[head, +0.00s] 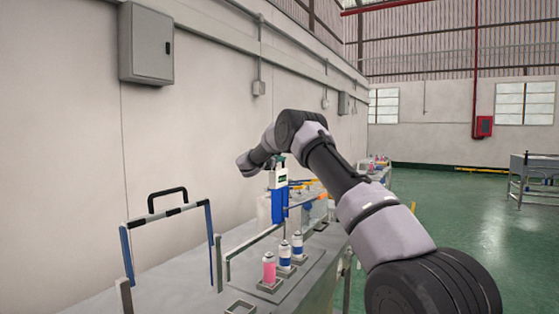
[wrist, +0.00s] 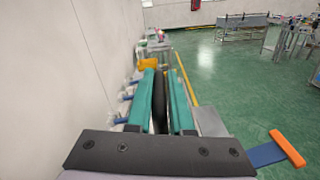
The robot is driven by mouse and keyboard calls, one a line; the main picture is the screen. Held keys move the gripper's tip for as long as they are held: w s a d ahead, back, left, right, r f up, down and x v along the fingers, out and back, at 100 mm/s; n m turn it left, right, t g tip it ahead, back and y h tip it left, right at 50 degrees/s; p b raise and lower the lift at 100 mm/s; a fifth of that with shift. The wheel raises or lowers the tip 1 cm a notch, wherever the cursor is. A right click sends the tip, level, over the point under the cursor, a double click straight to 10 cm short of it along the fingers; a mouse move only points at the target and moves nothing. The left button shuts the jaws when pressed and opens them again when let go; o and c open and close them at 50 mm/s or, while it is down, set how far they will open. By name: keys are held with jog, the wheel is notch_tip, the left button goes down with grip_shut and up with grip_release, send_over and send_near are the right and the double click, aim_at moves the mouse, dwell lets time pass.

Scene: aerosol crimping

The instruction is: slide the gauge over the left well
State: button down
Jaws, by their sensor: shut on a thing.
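The gauge (head: 279,180), a white body with a small dark display and blue legs below, stands upright over the bench in the head view. My gripper (head: 279,160) is at its top, its teal fingertips partly hidden. In the wrist view the teal fingers of my gripper (wrist: 164,75) are shut on a dark upright part (wrist: 160,100), apparently the gauge's handle. Square holders line the front of the bench. One nearest the camera (head: 240,307) looks empty; a pink can (head: 268,268) and two blue-and-white cans (head: 285,256) stand farther along. I cannot tell which is the left well.
A blue frame with a black handle (head: 167,192) stands at the left of the bench (head: 185,285). A blue lever with an orange end (wrist: 288,148) sticks out at the lower right in the wrist view. The wall is close on the left; green floor lies open on the right.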

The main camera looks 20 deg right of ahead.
jog(key=shift+a, duration=0.2)
jog(key=v, duration=2.2)
jog(key=shift+s+a, duration=0.15)
jog(key=shift+s, duration=0.15)
jog(key=shift+r, duration=0.15)
jog(key=c, duration=0.8)
grip_release()
jog(key=shift+c, duration=0.2)
notch_tip(320, 180, up, 10)
